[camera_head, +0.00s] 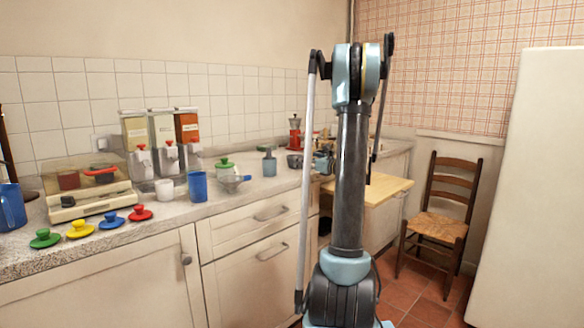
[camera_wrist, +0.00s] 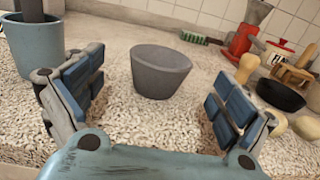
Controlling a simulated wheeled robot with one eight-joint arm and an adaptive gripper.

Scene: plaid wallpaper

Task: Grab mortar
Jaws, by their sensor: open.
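The mortar is a plain dark grey bowl (camera_wrist: 160,75), upright on the speckled counter in the wrist view, ahead of and between my fingers. My gripper (camera_wrist: 152,100) is open, with its blue finger pads spread wide to either side and nothing between them. A gap shows between each pad and the mortar. In the head view my gripper (camera_head: 320,160) is partly hidden behind my arm, over the counter. The mortar (camera_head: 294,160) appears there as a small dark shape just left of it.
A blue cup (camera_wrist: 36,48) with a grey handle in it stands left of the mortar. A green-bristled brush (camera_wrist: 195,38), a red grinder (camera_wrist: 243,42) and a black pan (camera_wrist: 281,95) are behind and right. Counter around the mortar is bare.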

